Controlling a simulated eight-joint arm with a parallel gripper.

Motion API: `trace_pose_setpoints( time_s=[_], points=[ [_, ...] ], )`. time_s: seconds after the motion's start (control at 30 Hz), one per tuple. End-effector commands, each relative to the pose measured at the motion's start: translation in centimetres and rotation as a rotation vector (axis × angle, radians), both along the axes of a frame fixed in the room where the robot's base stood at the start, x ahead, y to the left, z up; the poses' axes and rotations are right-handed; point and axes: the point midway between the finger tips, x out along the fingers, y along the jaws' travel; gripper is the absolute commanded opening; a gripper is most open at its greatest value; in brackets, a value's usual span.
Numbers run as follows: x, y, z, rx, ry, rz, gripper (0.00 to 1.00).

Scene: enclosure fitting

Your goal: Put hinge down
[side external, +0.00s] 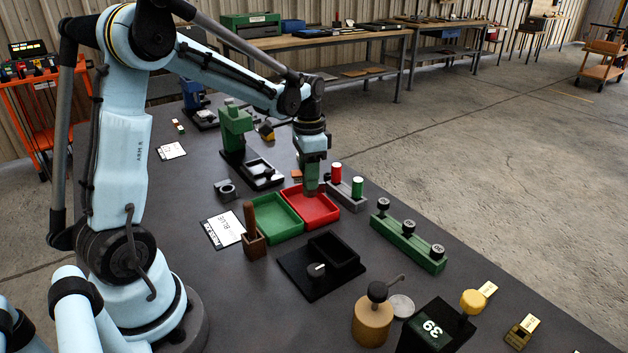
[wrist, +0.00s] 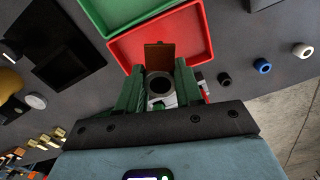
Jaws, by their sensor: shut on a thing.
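My gripper (wrist: 160,72) is shut on the hinge (wrist: 160,54), a brownish, brass-like plate between the two green fingertips in the wrist view. A grey ring with a dark centre sits between the fingers, nearer the palm; I cannot tell whether it belongs to the gripper. The red tray (wrist: 195,22) lies behind the hinge there. The hinge is hidden in that view. I cannot tell whether it touches the tray floor.
A green tray (side external: 268,232) adjoins the red one on the left. A grey block (side external: 346,197) with a red and a green cylinder stands close on the right. A black fixture (side external: 322,265) is in front, and a green rail with knobs (side external: 408,246) is farther right.

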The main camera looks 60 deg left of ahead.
Motion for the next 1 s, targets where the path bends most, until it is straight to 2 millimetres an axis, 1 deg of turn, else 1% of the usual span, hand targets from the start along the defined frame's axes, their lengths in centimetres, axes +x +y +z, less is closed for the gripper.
trace_pose_setpoints(
  time_s=[0.13,0.3,0.4,0.8,0.83,0.9,1.0],
  points=[
    [0.1,0.3,-1.0,0.0,0.0,0.0,0.0],
    [0.0,0.2,-3.3,0.0,0.0,0.0,0.0],
    [0.0,0.2,-4.0,0.0,0.0,0.0,0.0],
    [0.0,0.2,-4.4,0.0,0.0,0.0,0.0],
    [0.0,0.2,-4.5,0.0,0.0,0.0,0.37],
    [0.0,0.2,-4.4,0.0,0.0,0.0,0.47],
    [0.0,0.2,-4.4,0.0,0.0,0.0,0.61]
  ],
)
